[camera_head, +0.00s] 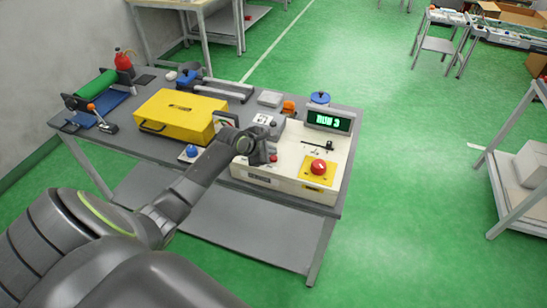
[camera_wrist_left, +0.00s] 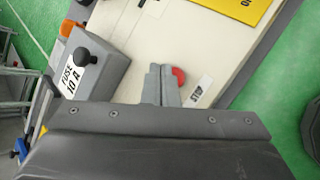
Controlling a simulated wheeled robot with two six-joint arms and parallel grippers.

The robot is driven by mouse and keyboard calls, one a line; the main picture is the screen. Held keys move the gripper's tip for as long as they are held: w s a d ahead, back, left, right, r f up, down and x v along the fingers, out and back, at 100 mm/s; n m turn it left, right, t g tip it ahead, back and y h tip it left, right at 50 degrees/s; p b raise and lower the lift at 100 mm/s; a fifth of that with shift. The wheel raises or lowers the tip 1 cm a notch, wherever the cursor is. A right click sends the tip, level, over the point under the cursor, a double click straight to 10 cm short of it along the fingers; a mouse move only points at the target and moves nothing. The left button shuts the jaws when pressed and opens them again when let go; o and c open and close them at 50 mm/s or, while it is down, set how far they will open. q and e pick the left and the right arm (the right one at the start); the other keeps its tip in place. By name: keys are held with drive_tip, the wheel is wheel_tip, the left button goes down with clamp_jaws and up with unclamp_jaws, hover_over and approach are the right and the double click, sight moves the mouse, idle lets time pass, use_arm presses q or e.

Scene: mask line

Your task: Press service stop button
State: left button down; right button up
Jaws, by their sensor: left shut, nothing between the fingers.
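A cream control box (camera_head: 333,150) stands at the right end of the grey table. A small red button (camera_head: 273,158) is on its left part; in the left wrist view the red button (camera_wrist_left: 179,77) has a white label (camera_wrist_left: 199,91) that seems to read STOP beside it. A larger red mushroom button (camera_head: 318,167) sits on a yellow plate (camera_head: 307,178) further right. My left gripper (camera_head: 260,160) is shut and empty, its fingertips (camera_wrist_left: 160,68) right beside the small red button and partly hiding it. I cannot tell whether they touch. My right gripper is not in view.
A grey fuse box (camera_wrist_left: 105,60) with a black knob is left of the fingers. A lit green display (camera_head: 328,121) stands at the box's back. A yellow case (camera_head: 180,115), a blue knob (camera_head: 192,151) and a green roller (camera_head: 96,88) are further left on the table.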

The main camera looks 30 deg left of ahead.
use_arm(q)
drive_tip(key=shift+f, duration=0.9)
idle(0.6)
drive_tip(key=shift+p, duration=0.35)
drive_tip(key=shift+r+p, duration=0.9)
drive_tip(key=shift+p, duration=0.3)
wheel_tip(320, 180, up, 5)
drive_tip(key=p, duration=0.6)
drive_tip(key=shift+r, duration=0.1)
